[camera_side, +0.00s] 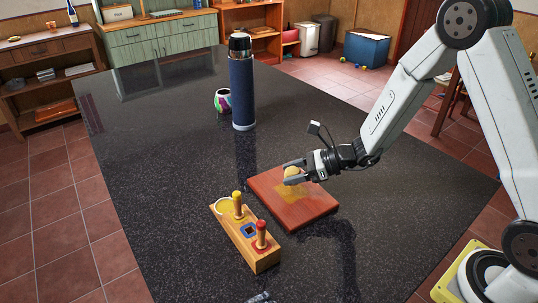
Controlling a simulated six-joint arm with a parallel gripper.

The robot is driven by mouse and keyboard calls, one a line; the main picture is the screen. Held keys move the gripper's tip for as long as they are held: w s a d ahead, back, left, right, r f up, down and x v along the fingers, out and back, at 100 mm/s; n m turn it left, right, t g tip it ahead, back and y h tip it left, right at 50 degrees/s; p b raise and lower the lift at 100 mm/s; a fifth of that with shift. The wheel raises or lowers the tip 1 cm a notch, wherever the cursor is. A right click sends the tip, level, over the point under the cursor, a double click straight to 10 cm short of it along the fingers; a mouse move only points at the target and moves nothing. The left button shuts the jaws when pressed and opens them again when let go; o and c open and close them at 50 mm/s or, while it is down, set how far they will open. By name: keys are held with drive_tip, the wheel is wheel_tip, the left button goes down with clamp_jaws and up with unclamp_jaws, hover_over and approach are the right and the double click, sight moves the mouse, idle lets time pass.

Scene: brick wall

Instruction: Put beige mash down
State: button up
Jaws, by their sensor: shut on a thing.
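The beige mash (291,171) is a small rounded, yellowish-beige lump. My gripper (292,174) comes in from the right and is shut on it, with a dark finger on either side. The mash is over the reddish-brown wooden board (313,209), above its back half. I cannot tell whether its underside touches the board. A yellowish patch (292,192) shows on the board just in front of the gripper. Part of the mash is hidden by the fingers.
A wooden block (250,250) with yellow and red pegs stands left of the board, close to its edge. A tall blue bottle (242,95) and a colourful round cup (222,101) stand farther back. The dark speckled table (160,170) is clear at left.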

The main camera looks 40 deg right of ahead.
drive_tip(key=shift+f, duration=1.5)
drive_tip(key=shift+f, duration=0.15)
drive_tip(key=o, duration=0.9)
drive_tip(key=shift+s+d+r, duration=0.25)
drive_tip(key=shift+d+r, duration=0.15)
drive_tip(key=v, duration=1.1)
drive_tip(key=shift+a, duration=0.1)
